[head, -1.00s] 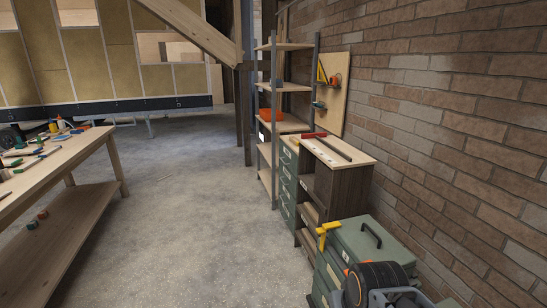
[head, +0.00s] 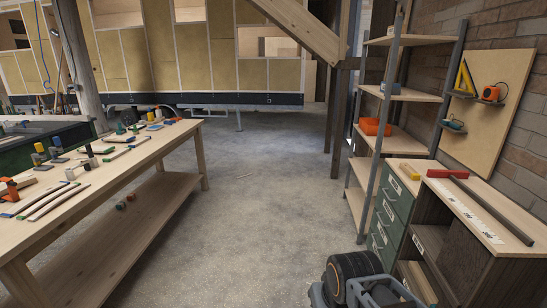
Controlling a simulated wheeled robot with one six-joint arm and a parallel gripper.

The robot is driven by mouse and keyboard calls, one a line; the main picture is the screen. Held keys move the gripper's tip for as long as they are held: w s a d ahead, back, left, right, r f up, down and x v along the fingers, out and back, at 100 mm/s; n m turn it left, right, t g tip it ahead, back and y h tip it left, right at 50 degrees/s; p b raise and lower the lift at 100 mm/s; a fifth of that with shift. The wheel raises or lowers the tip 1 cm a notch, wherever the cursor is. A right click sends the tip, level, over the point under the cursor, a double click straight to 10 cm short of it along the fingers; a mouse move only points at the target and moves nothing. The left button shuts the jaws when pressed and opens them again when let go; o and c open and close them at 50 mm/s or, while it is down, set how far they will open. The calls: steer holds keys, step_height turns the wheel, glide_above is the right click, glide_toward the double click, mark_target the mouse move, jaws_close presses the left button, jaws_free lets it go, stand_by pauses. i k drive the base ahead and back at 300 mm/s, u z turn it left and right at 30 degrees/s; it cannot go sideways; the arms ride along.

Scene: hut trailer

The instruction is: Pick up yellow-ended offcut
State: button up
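Several thin wooden offcuts with coloured ends lie on the workbench (head: 112,183) at the left. One long offcut (head: 42,199) lies near the bench's front edge among others, with blue, red and green ends showing. I cannot make out for sure which offcut has a yellow end; the pieces are small. A small yellow-topped piece (head: 407,172) lies on the drawer unit at the right, and I cannot tell what it is. My arm's dark, orange-ringed joint shows at the bottom right, well away from the bench. My gripper's fingers are not visible.
A shelf rack (head: 378,150) with an orange bin (head: 374,127), green drawers (head: 392,215) and a dark cabinet (head: 468,245) line the right wall. A post (head: 88,60) stands behind the bench.

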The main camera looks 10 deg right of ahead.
mark_target(406, 168)
steer(key=u, duration=0.05)
steer(key=i, duration=2.2)
steer(key=z, duration=1.05)
steer(key=i, duration=1.4)
steer(key=z, duration=1.25)
steer(key=i, duration=0.35)
steer(key=z, duration=0.2)
